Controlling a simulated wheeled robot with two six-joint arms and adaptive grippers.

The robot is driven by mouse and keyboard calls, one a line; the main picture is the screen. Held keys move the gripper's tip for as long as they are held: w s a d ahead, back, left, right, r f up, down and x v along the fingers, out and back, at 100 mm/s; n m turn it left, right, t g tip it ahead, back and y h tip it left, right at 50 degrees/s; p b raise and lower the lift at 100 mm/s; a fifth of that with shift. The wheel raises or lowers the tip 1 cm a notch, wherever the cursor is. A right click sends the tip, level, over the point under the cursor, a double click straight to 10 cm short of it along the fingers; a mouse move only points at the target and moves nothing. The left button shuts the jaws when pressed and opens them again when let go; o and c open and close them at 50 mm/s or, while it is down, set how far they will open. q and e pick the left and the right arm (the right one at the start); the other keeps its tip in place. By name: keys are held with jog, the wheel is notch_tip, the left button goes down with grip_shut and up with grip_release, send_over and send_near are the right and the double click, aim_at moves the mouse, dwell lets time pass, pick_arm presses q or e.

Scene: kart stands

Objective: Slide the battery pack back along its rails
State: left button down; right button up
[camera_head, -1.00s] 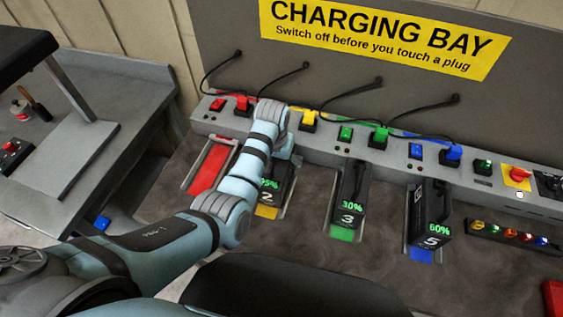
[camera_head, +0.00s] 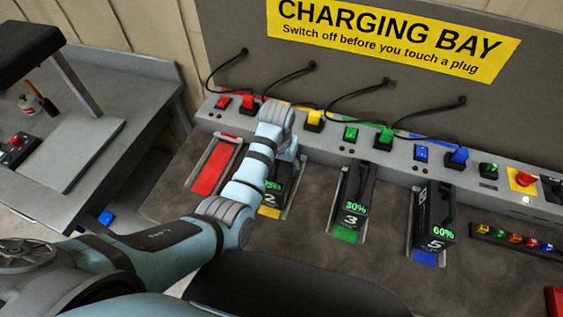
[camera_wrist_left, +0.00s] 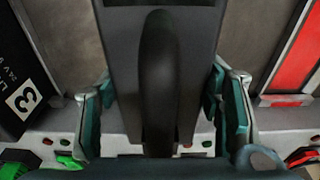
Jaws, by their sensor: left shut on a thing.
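The battery pack marked 2 (camera_head: 272,195) is dark, with a green percentage readout partly covered by my left arm. It sits between rails at the yellow-marked bay (camera_head: 268,212). In the left wrist view its dark body and black handle (camera_wrist_left: 160,50) fill the middle. My left gripper (camera_wrist_left: 160,85) has a teal finger on each side of the pack's handle area and is shut on it. Its fingers are hidden behind the arm in the head view. How far the pack's rear end is from the charging unit is hidden. My right gripper is not in view.
The empty red bay (camera_head: 214,170) lies to the left. Pack 3 (camera_head: 353,195) and pack 5 (camera_head: 433,215) stand to the right. Behind runs the grey charging unit (camera_head: 325,145) with coloured switches, plugs and black cables.

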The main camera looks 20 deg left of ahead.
aim_at(276, 176)
pick_arm(q)
jog(key=shift+s+a, duration=0.1)
jog(key=shift+s, duration=1.75)
jog(key=shift+c, duration=2)
grip_release()
jog(key=shift+a, duration=0.1)
